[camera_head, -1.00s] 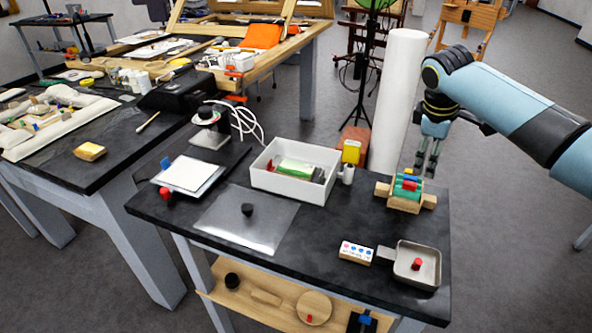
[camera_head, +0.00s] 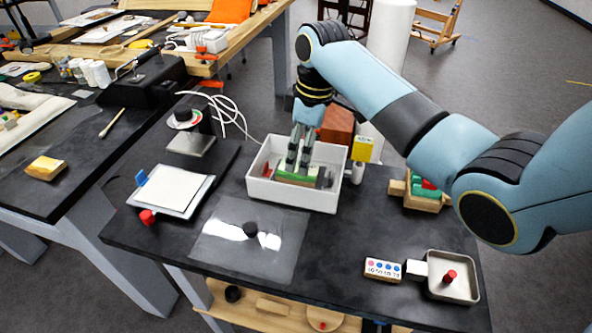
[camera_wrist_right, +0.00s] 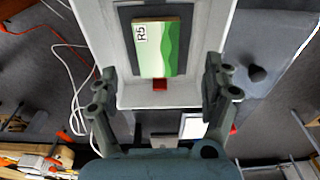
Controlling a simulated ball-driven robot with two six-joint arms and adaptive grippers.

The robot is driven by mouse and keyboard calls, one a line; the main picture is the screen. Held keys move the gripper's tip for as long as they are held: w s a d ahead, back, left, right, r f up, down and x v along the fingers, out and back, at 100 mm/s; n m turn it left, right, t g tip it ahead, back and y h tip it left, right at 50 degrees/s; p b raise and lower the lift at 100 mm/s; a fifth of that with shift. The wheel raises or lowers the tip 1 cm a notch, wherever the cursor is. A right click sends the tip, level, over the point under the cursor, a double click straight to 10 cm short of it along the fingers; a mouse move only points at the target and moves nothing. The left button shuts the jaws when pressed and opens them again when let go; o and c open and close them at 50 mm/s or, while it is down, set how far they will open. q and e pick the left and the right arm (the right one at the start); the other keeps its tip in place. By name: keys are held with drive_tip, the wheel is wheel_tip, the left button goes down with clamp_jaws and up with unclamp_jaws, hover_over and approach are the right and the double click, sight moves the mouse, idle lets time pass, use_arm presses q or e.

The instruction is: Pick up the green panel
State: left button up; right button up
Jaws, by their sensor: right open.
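The green panel (camera_wrist_right: 158,50) lies flat inside a white tray (camera_wrist_right: 185,95). In the right wrist view it is cream and green with an "R5" label. In the head view the panel (camera_head: 298,179) is partly hidden behind my right gripper's fingers. My right gripper (camera_head: 298,165) points down over the white tray (camera_head: 290,198), fingers apart and empty. In the wrist view the right gripper's fingers (camera_wrist_right: 160,88) stand wide on either side of the tray's near end. My left gripper is not in view.
A small red block (camera_wrist_right: 160,84) lies beside the panel in the tray. A yellow block (camera_head: 362,149) stands right of the tray. A clear sheet with a black knob (camera_head: 250,229) lies in front. A metal pan (camera_head: 462,287) sits at the table's right corner.

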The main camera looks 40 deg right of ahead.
drive_tip(key=shift+w+a+f, duration=0.1)
drive_tip(key=shift+w+f, duration=0.1)
drive_tip(key=shift+f, duration=0.6)
drive_tip(key=f, duration=0.4)
drive_tip(key=shift+w+a+f, duration=0.1)
drive_tip(key=shift+w+f, duration=0.1)
drive_tip(key=shift+w, duration=0.1)
drive_tip(key=shift+c, duration=0.4)
drive_tip(key=c, duration=1.1)
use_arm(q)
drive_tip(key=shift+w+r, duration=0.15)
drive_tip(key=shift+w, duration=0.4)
use_arm(e)
drive_tip(key=shift+c, duration=0.4)
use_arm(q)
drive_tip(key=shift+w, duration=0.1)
